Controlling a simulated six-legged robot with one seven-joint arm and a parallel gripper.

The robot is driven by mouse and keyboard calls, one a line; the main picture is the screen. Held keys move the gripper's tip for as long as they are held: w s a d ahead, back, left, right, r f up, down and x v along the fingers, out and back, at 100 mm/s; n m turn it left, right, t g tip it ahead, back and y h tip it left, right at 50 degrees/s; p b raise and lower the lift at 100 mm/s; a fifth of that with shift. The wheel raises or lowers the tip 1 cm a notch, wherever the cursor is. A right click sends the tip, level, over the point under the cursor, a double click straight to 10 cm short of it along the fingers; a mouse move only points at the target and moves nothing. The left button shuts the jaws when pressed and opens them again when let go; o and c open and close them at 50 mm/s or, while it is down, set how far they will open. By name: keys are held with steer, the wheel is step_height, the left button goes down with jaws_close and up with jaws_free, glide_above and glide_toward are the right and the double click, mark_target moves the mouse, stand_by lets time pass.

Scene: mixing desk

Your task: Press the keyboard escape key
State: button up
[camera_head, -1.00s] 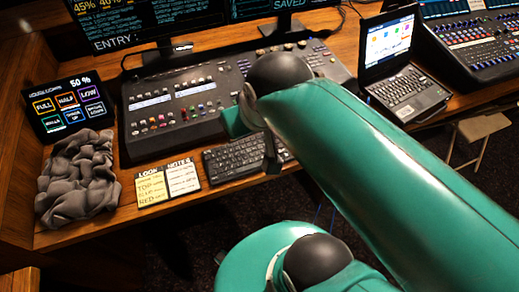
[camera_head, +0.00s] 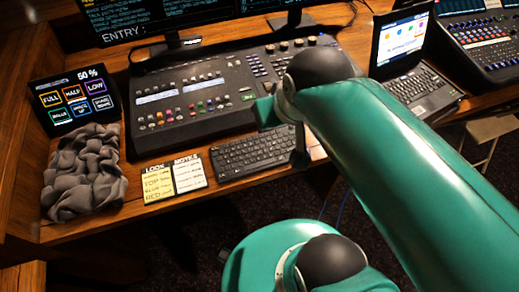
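A black keyboard (camera_head: 254,155) lies on the wooden desk, below the front edge of the mixing console. Its left end, with the top-left corner where an escape key usually sits, is uncovered; the key labels are too small to read. My teal arm comes in from the lower right and bends at a dark joint above the console. A slim dark part at its far end, apparently my gripper (camera_head: 300,155), points down at the keyboard's right end. It hides part of that end. I cannot tell whether it touches the keys or whether its fingers are open.
The mixing console (camera_head: 190,100) stands behind the keyboard. Note cards (camera_head: 173,179) lie just left of it, then a crumpled grey cloth (camera_head: 84,172) and a small touch panel (camera_head: 74,100). A laptop (camera_head: 418,85) stands at the right. The desk's front edge is close below the keyboard.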

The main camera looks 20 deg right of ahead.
jaws_close()
stand_by(1.7)
